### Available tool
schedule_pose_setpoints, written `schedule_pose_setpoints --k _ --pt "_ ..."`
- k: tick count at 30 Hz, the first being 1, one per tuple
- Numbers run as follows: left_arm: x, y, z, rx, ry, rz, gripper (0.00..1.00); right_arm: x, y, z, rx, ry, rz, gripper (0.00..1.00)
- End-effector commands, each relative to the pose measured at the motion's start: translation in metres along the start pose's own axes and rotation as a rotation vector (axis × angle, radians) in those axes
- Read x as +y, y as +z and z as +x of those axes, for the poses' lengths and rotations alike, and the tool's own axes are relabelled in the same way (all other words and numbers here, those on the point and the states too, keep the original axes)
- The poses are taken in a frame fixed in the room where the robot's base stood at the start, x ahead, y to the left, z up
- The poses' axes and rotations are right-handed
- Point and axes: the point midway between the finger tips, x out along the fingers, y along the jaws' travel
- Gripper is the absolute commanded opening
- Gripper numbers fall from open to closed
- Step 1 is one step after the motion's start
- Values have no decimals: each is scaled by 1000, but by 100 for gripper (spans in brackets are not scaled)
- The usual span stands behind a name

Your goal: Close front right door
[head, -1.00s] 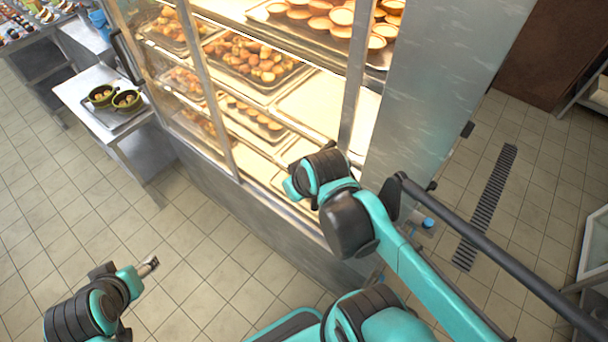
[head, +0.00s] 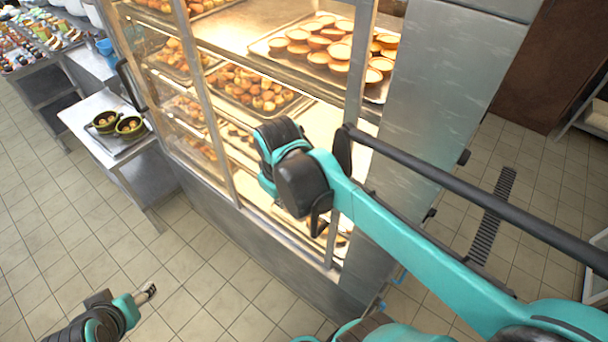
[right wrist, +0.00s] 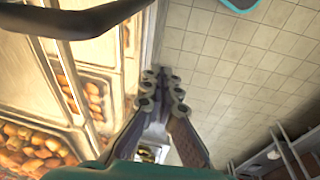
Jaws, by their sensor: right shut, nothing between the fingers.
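The glass-fronted cabinet (head: 385,135) stands ahead, with its shelves of food showing between metal posts. A long dark bar (head: 470,195) with a bent end runs toward the lower right, above my right arm; it looks like a door handle. It also shows in the right wrist view (right wrist: 75,22), at upper left. The panel it belongs to is hard to make out. My right gripper (head: 318,228) is shut and empty, low in front of the cabinet's right part; its fingers show in the right wrist view (right wrist: 162,95). My left gripper (head: 148,292) is at lower left, away from the cabinet.
A steel side table (head: 85,110) with two small green pots (head: 130,126) on a tray stands left of the cabinet. Another dark handle (head: 128,85) is on the cabinet's left part. The floor at left is clear. A floor drain (head: 490,215) lies at right.

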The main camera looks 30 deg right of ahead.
Motion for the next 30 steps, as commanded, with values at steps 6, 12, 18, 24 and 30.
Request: schedule_pose_setpoints --k 6,12,18,24,30 --pt "0 -46 -64 0 0 0 62 31 -38 -68 -206 -45 -143 0" --pt "0 -68 -95 0 0 0 62 48 -56 -93 -353 -98 -243 0" --pt "0 -70 -99 0 0 0 62 51 -58 -91 -394 -118 -271 0" --pt "0 -69 -97 0 0 0 62 49 -46 -64 -393 -118 -271 0" --pt "0 -69 -96 0 0 0 62 47 -29 -23 -393 -117 -269 0"
